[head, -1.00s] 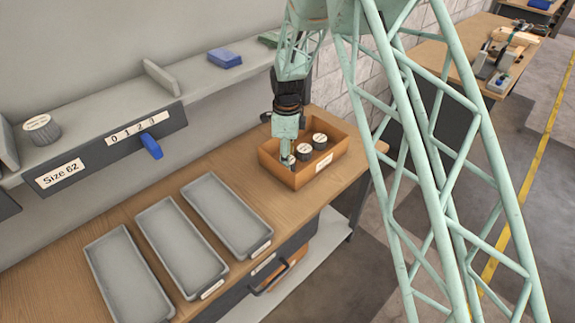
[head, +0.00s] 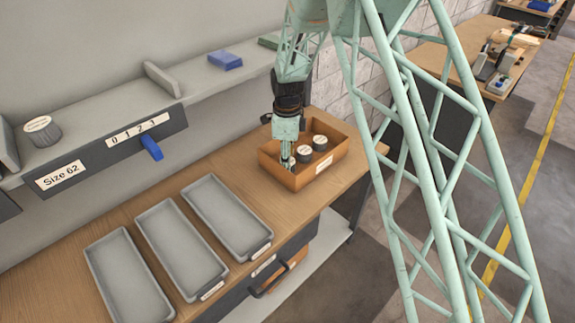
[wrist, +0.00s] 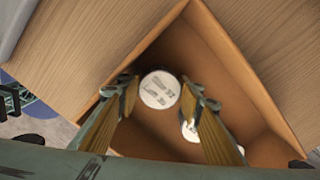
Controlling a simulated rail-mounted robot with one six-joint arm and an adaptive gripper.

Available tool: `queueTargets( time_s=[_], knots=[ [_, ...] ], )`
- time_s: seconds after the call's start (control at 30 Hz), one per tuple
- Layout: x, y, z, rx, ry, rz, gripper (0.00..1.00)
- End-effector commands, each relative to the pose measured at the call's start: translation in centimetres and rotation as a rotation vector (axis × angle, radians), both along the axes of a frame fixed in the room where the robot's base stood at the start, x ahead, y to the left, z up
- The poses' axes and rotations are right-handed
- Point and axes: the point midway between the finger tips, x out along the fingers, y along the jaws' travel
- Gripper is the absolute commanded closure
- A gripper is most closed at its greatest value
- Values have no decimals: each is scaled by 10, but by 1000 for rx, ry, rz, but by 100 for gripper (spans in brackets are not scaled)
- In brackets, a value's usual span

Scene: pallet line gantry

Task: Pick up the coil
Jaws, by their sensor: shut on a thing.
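Coils here are short dark cylinders with white labelled tops, standing in an orange-brown box (head: 291,182). My gripper (head: 288,162) reaches down into the box's near left part and is shut on one coil (wrist: 159,89). In the wrist view the fingertips (wrist: 163,90) lie on both sides of its round white top; the printed label is too blurred to read surely. In the head view my fingers mostly hide this coil. Two other coils, a nearer one (head: 304,155) and a farther one (head: 319,143), stand to the right. Part of another coil's top (wrist: 189,131) shows behind a finger in the wrist view.
The box walls surround my fingers closely. Empty grey trays (head: 212,295) lie on the wooden bench to the left. A grey shelf (head: 100,137) above holds one more coil (head: 42,131) and a blue block (head: 225,60). A blue slider (head: 151,147) sits on the numbered panel.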

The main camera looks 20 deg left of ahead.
Motion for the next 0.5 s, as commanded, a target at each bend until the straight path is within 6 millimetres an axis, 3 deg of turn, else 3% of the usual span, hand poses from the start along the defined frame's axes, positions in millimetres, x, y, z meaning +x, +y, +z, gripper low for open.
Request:
queueTargets(
  time_s=[0.27,0.5],
  knots=[
    [0,0,10,1,-1,0,82],
    [1,0,34,1,-2,0,82]
  ],
)
